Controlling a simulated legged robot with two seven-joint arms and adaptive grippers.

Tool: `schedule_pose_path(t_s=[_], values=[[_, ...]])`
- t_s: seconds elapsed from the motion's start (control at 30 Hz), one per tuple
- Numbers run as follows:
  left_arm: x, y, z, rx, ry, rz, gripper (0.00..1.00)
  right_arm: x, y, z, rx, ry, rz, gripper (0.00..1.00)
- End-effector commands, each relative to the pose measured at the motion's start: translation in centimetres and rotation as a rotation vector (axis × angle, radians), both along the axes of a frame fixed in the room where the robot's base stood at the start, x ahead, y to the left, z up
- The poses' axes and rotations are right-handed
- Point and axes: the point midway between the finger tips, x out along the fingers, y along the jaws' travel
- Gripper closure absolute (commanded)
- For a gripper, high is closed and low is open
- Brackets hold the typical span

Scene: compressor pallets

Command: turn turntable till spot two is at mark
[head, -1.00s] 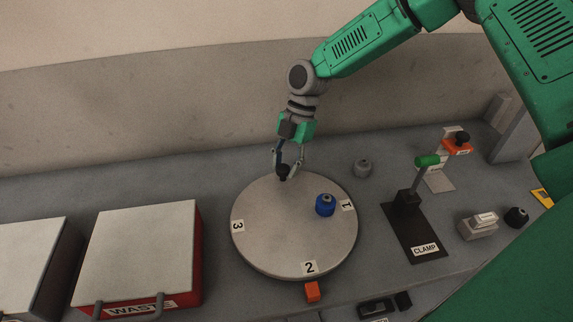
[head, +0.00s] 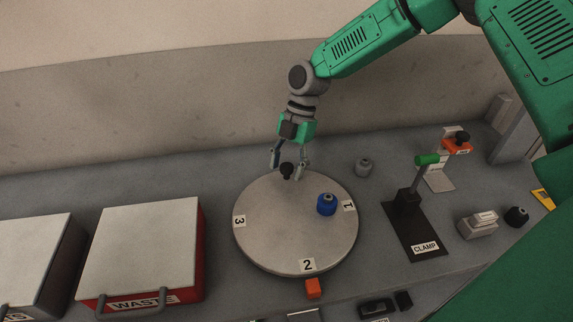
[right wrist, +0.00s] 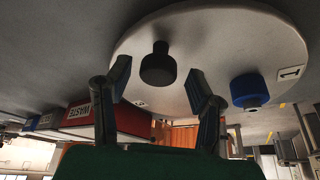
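The round grey turntable (head: 290,235) lies on the bench with labels 1 (head: 349,206), 2 (head: 307,265) and 3 (head: 239,221). Label 2 is at the near edge, just behind and slightly left of the orange block (head: 313,288), which looks like the mark. A black knob (head: 286,171) stands at the turntable's far edge; it also shows in the right wrist view (right wrist: 158,65). My right gripper (head: 288,173) is open, its fingers apart on either side of the knob with visible gaps. A blue piece (head: 326,204) stands on the turntable near label 1. My left gripper is out of view.
A red WASTE box (head: 140,250) with a grey lid stands left of the turntable. A black clamp stand (head: 410,220) with a green handle stands right. A small grey piece (head: 363,167) sits behind the turntable's right side. Small dark items (head: 376,307) lie at the front.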

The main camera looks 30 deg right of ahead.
Motion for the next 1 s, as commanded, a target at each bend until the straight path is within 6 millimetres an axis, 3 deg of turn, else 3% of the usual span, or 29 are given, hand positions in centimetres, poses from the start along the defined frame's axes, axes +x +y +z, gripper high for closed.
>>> schedule_pose_path(t_s=[0.13,0.27,0.7,1.0], values=[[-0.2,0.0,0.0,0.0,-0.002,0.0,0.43,0.2,-0.2,0.1,0.001,-0.001,-0.002,0.52],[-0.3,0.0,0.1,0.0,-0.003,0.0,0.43,0.5,-0.7,1.5,0.001,-0.006,-0.005,0.52],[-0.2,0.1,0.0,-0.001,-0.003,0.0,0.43,1.7,-3.6,9.5,0.0,-0.005,-0.002,0.52],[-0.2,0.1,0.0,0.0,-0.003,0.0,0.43,1.8,-4.2,11.1,-0.001,-0.001,0.0,0.52]])
